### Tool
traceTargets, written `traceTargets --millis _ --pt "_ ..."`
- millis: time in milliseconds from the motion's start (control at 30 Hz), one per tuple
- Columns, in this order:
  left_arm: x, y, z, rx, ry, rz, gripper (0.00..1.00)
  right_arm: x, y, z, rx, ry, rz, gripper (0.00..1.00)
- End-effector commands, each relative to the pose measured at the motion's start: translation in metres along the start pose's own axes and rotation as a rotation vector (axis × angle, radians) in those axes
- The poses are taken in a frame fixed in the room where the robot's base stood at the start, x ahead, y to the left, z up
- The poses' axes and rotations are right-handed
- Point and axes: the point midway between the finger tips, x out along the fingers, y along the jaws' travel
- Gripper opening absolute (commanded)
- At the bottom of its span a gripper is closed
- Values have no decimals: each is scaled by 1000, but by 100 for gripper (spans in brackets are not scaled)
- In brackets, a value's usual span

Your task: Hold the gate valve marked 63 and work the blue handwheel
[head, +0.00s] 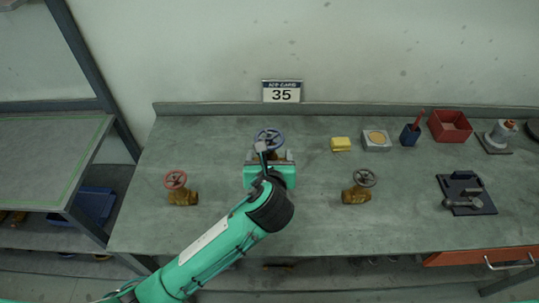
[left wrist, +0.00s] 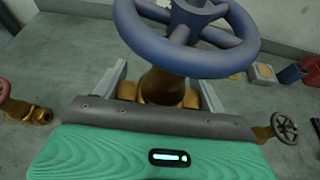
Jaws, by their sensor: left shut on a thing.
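A brass gate valve with a blue handwheel (head: 269,138) stands at the back middle of the bench, below the wall sign. Its blue handwheel (left wrist: 190,50) and brass body (left wrist: 160,90) fill the upper middle of the left wrist view. My left gripper (head: 268,158) is shut on this valve's body, a grey finger on each side, below the wheel. The valve's lower part is hidden by the gripper. No number 63 is readable; the wall sign (head: 282,92) reads 35. My right gripper is in neither view.
A red-wheeled valve (head: 183,198) stands to the left and a grey-wheeled valve (head: 355,196) to the right. A yellow block (head: 341,144), a grey box (head: 376,141), a blue cup (head: 409,136), a red bin (head: 450,126) and a dark fixture (head: 467,195) stand further right.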

Motion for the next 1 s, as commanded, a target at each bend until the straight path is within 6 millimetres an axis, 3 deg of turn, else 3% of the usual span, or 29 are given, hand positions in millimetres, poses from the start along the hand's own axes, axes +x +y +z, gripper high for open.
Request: traceTargets --millis 1000 --pt "7 0 -17 -1 -2 -1 45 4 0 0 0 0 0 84"
